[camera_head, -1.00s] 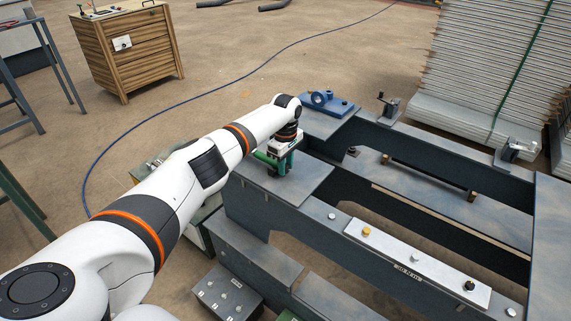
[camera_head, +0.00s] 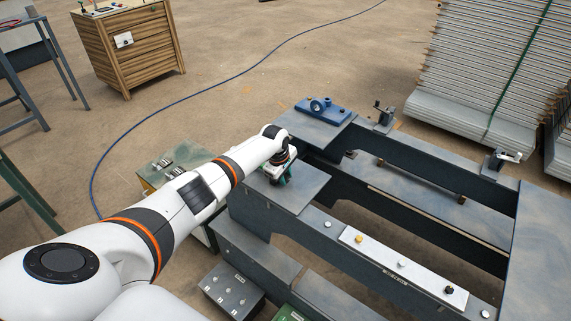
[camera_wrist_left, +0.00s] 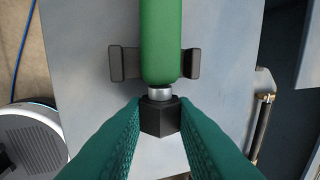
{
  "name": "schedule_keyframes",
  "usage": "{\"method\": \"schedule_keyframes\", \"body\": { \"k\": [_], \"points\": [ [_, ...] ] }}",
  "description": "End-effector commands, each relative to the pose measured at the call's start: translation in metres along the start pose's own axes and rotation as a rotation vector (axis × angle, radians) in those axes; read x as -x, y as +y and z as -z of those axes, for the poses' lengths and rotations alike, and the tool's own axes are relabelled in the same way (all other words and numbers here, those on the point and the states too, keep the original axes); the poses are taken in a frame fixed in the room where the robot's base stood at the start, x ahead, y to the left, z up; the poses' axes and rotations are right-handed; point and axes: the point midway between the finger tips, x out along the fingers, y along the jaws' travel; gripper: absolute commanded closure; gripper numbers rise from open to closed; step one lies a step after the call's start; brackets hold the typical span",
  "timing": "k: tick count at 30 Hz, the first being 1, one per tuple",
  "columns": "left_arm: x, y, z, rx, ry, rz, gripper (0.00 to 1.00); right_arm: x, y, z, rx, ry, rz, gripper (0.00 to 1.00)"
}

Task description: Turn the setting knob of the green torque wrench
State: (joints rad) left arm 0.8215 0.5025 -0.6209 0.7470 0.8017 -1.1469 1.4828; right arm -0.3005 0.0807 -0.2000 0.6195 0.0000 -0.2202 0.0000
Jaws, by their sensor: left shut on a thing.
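The green torque wrench (camera_wrist_left: 160,40) lies along the grey plate in the left wrist view, its handle between two dark bracket blocks (camera_wrist_left: 124,63). Its handle ends in a silver collar (camera_wrist_left: 160,92) and a black hexagonal setting knob (camera_wrist_left: 160,116). My left gripper (camera_wrist_left: 160,125) has its teal ribbed fingers on either side of this knob and is shut on it. In the head view my left gripper (camera_head: 284,177) is low over the grey plate, and my wrist hides most of the wrench. My right gripper is not in view.
A blue fixture (camera_head: 322,109) sits on the frame behind my gripper. A white strip with knobs (camera_head: 402,266) and a grey control box (camera_head: 231,290) are nearer. A panel stack (camera_head: 480,70) stands at the back right. Open floor lies at the left.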

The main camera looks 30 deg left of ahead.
Motion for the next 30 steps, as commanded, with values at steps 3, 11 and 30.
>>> {"method": "schedule_keyframes", "body": {
  "k": [3, 11, 30],
  "points": [
    [0.005, 0.002, 0.001, 0.0, 0.002, 0.066, 0.99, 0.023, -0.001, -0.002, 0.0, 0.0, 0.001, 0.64],
    [0.002, 0.005, 0.001, 0.0, 0.002, 0.227, 0.99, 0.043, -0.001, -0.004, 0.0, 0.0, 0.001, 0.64],
    [-0.002, 0.006, 0.0, -0.002, 0.0, 0.361, 0.99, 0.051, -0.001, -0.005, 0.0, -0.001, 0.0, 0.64]
  ]
}}
